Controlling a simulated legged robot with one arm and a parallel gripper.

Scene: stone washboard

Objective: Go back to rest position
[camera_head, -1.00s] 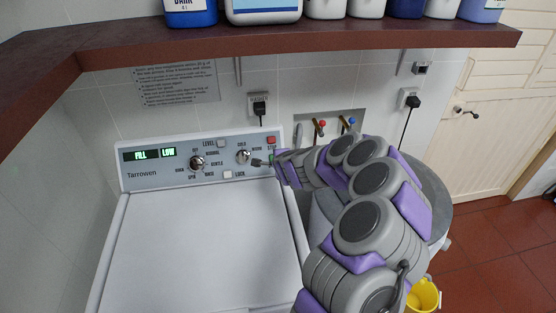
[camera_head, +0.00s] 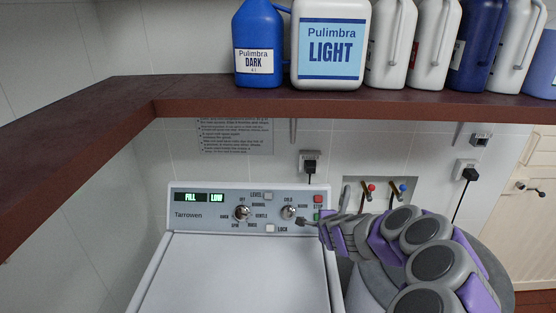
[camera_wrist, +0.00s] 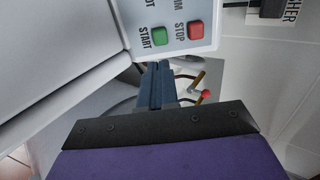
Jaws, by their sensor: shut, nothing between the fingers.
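My gripper (camera_head: 303,222) is at the right end of the washing machine's control panel in the head view, near the red and green buttons. In the wrist view my gripper (camera_wrist: 161,68) is shut and empty, its fingers together just below the panel's edge. The green START button (camera_wrist: 159,36) and the red STOP button (camera_wrist: 196,30) are above the fingertips in that view, apart from them. The washing machine (camera_head: 235,270) has a lit display (camera_head: 199,197) reading FILL and LOW.
A dark red shelf (camera_head: 330,104) crosses above the machine and holds several bottles, among them a blue DARK one (camera_head: 258,45) and a white LIGHT one (camera_head: 331,45). Two taps (camera_head: 399,190) are on the wall behind my arm. A grey round tub (camera_head: 497,262) stands at right.

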